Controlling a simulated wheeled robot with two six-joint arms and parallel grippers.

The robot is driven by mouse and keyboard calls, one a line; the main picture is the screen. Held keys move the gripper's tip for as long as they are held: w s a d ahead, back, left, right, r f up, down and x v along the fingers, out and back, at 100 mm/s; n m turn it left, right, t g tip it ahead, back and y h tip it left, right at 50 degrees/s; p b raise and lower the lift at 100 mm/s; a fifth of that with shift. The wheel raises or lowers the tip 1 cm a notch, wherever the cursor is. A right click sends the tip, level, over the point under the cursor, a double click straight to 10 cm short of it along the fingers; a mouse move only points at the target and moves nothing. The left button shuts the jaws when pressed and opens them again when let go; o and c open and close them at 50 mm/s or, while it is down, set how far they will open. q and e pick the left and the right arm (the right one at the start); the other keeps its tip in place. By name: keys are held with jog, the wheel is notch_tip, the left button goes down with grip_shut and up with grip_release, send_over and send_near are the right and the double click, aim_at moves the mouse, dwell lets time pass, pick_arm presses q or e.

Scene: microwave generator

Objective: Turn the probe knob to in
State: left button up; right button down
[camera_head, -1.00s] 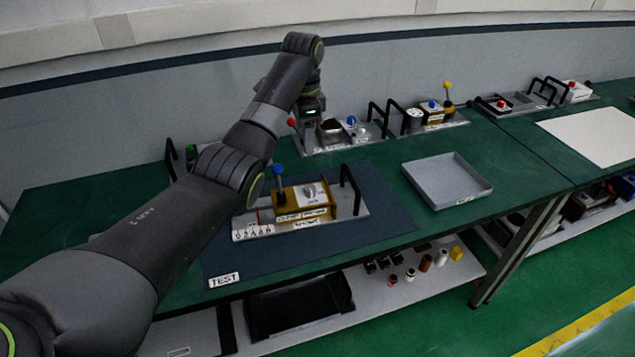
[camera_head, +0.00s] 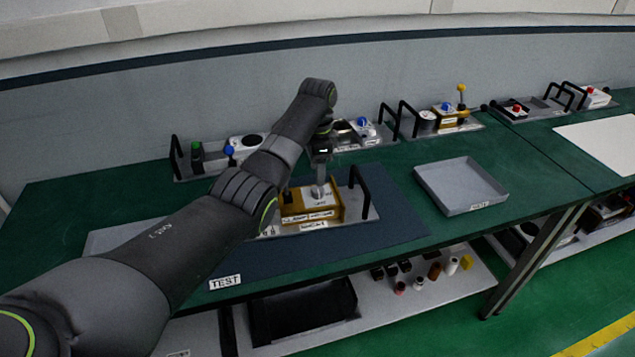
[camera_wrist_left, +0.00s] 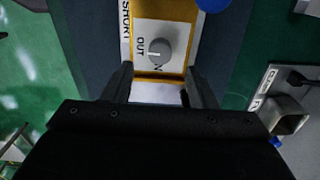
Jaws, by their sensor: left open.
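The probe knob (camera_wrist_left: 160,50) is a round grey knob on a white plate with OUT and IN labels, on the ochre box (camera_head: 300,208). In the left wrist view its pale pointer mark lies on the side of the OUT label. My left gripper (camera_wrist_left: 160,88) is open and empty, with one finger on either side of the picture's middle and the knob just beyond the fingertips. In the head view my left gripper (camera_head: 320,170) points down, just above the knob. I cannot tell whether the fingers touch anything. My right gripper is not in view.
The box sits on a plate with a black handle (camera_head: 360,190) at its right, on a dark mat (camera_head: 260,262). A grey tray (camera_head: 462,187) stands to the right. Other modules with handles and knobs (camera_head: 445,108) line the back of the green table.

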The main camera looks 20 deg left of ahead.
aim_at(318, 189)
pick_arm(q)
notch_tip(318, 189, down, 6)
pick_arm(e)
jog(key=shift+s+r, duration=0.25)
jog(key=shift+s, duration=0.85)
pick_arm(q)
jog(key=shift+c, duration=0.4)
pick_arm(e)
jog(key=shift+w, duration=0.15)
pick_arm(q)
jog(key=shift+c, duration=1.1)
jog(key=c, duration=0.7)
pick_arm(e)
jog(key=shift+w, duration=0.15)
